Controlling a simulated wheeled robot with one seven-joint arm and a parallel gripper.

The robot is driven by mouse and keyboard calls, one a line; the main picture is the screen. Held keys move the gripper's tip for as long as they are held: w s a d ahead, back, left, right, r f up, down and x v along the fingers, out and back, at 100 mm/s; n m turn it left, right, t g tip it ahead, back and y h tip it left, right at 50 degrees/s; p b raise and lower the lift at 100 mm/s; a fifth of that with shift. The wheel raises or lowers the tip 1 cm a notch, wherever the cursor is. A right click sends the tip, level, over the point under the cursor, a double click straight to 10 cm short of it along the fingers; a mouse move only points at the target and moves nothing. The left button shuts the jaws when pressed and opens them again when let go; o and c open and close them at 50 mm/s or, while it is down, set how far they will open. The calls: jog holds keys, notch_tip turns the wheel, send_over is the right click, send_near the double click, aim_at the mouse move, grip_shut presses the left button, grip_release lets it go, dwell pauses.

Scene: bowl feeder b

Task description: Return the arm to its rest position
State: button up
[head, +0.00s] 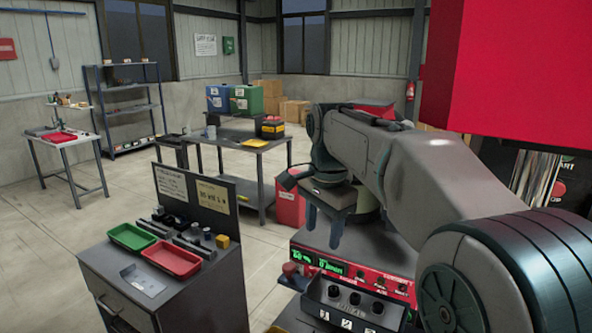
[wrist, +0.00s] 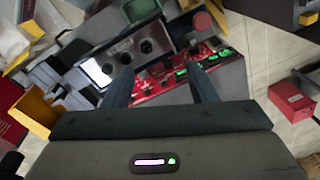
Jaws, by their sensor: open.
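My gripper (head: 323,232) hangs with its fingers pointing down above a machine with a red control panel (head: 372,282) in the head view. In the wrist view, the two dark fingers of my gripper (wrist: 160,82) stand apart, with nothing held between them. The red panel (wrist: 165,78) with green displays lies behind the fingers there. My arm is bent across the right side of the head view. Whether the fingertips touch anything cannot be told, but they appear clear of the panel.
A box with black knobs (head: 350,300) and a red button (head: 290,268) stand by the panel. A grey cabinet at the left front carries a green tray (head: 132,236) and a red tray (head: 172,258). A workbench (head: 236,160) stands behind. Open floor lies to the left.

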jog(key=s+d+f+n+t, duration=0.1)
jog(key=s+d+f+n, duration=0.2)
jog(key=s, duration=0.4)
jog(key=s+d+f+n, duration=0.3)
jog(key=s+f+n, duration=0.1)
jog(key=s+f, duration=0.2)
jog(key=s+d+f+n+t, duration=0.1)
jog(key=s+d+f+n, duration=0.2)
jog(key=s, duration=0.5)
jog(key=shift+s+d+f+t, duration=0.25)
jog(key=shift+d+f, duration=0.2)
jog(key=shift+f, duration=0.4)
